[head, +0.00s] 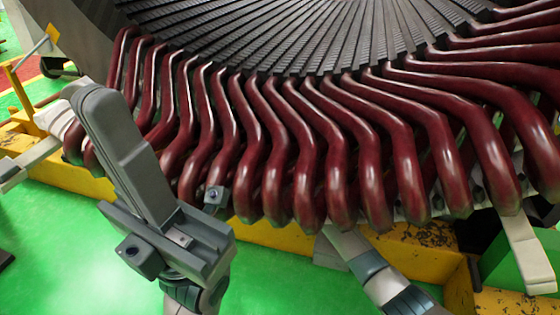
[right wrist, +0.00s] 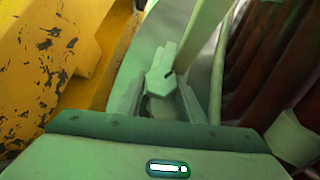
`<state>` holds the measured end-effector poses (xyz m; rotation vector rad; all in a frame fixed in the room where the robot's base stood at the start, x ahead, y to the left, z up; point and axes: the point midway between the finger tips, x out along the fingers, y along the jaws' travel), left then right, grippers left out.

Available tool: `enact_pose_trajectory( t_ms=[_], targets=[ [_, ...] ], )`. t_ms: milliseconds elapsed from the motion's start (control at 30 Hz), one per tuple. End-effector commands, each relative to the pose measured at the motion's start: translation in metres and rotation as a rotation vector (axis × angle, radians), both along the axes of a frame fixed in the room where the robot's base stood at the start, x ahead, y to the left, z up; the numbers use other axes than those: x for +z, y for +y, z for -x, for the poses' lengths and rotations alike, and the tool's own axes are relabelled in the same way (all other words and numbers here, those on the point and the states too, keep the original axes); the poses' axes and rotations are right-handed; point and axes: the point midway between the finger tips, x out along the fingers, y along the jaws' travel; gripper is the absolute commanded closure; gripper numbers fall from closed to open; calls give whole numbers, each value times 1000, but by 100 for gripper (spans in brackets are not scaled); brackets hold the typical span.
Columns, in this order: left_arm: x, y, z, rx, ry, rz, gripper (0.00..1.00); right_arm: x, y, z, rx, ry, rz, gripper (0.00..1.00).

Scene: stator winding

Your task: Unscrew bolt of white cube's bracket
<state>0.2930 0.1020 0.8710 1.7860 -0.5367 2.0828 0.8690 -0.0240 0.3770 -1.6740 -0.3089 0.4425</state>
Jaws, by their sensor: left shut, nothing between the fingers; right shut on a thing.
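In the right wrist view, my right gripper (right wrist: 167,104) is shut on a pale, angular bolt-like part (right wrist: 159,83) beside a long pale bar. The green tint makes its exact shape hard to tell. In the head view, my right forearm reaches up under the dark red coils, which hide that gripper. My left gripper (head: 92,100) is shut and empty, its long grey fingers pointing up-left in front of the left coils. I cannot clearly pick out the white cube or its bracket; a pale block (right wrist: 292,138) shows beside the coils in the right wrist view.
The stator's dark red coil ends (head: 300,160) hang in a dense row below the black slotted core (head: 270,35). A yellow frame (head: 420,252) runs beneath them and is close on the left in the right wrist view.

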Motion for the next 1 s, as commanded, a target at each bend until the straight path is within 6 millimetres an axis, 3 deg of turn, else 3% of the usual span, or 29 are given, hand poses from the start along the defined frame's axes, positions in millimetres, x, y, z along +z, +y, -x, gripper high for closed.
enact_pose_trajectory(
  t_ms=[500,533,600,1000],
  targets=[
    [-2,5,-2,14,11,1,100,-3,0,1,1,8,17,88],
    [-2,5,-2,14,11,1,100,-3,0,1,1,8,17,63],
    [-2,5,-2,14,11,1,100,-3,0,1,1,8,17,47],
    [-1,5,-2,14,9,2,100,0,-1,2,0,6,15,47]
  ],
)
